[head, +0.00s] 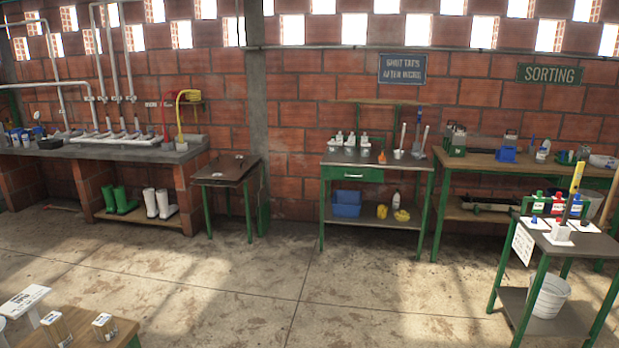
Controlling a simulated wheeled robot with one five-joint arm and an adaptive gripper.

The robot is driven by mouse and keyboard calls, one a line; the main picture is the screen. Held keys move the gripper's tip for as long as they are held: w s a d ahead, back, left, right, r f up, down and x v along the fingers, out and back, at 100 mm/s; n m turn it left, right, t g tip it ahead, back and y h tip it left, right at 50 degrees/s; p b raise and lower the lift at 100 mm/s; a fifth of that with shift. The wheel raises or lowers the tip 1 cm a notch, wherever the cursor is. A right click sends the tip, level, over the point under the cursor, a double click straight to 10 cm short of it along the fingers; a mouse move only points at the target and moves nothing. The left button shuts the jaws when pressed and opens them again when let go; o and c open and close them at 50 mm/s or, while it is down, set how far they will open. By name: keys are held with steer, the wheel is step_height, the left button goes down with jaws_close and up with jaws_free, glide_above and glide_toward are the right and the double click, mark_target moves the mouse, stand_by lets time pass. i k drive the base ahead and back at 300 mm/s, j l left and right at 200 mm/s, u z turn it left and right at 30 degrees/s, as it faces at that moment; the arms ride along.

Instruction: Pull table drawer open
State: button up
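A green-legged table (400,160) with a dark top stands against the brick wall, right of the picture's middle. A green drawer (357,174) sits under the left part of its top and looks shut. A small pale handle or pull seems to show on the drawer front, too small to make out well. Several white bottles, an orange item and brush-like tools stand on the tabletop. My gripper is not in view.
Open concrete floor (250,285) lies before the table. A lower shelf (375,217) holds a blue bin (347,203). A small table (520,240) stands front right, a low wooden table (85,325) front left. A dark side table (226,171) stands left.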

mark_target(362, 174)
steer(key=i+j+u, duration=0.1)
steer(key=i+u, duration=0.2)
steer(key=i, duration=0.55)
steer(key=i+u, duration=0.1)
steer(key=i, duration=1.8)
steer(key=i+u, duration=0.15)
steer(key=i, duration=0.3)
steer(key=i+l+u, duration=0.15)
steer(key=i, duration=0.25)
steer(key=i+l+u, duration=0.15)
steer(key=i, duration=0.3)
steer(key=i+l+u, duration=0.15)
steer(key=i, duration=0.3)
steer(key=i+l+u, duration=0.6)
steer(key=i+j, duration=0.05)
steer(key=i, duration=0.05)
